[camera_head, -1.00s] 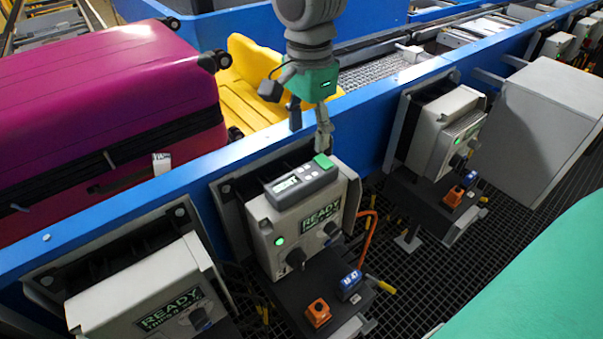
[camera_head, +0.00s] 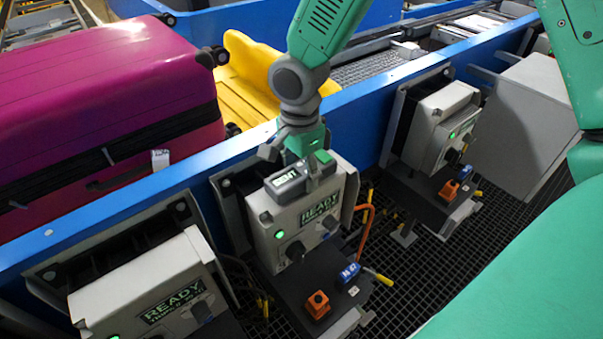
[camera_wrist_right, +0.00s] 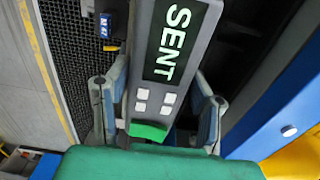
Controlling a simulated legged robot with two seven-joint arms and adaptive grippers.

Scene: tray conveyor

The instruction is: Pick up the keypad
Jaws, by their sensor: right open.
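The keypad (camera_head: 288,183) is a grey bar with a "SENT" display, small pale buttons and a green end. It lies on top of the middle grey control box (camera_head: 283,223). In the right wrist view the keypad (camera_wrist_right: 168,75) runs up the middle between two fingers. My right gripper (camera_head: 297,167) is down at the keypad, with its fingers partly hidden behind the arm in the head view. In the right wrist view the right gripper (camera_wrist_right: 155,112) is open, one finger on each side of the keypad's green end. My left gripper is not in view.
Grey boxes marked "READY" stand left (camera_head: 150,285) and right (camera_head: 443,125) along the blue conveyor rail (camera_head: 130,200). A magenta suitcase (camera_head: 100,90) and a yellow tray (camera_head: 245,75) sit behind it. An orange button box (camera_head: 317,303) and blue tag (camera_head: 349,272) are below the middle box.

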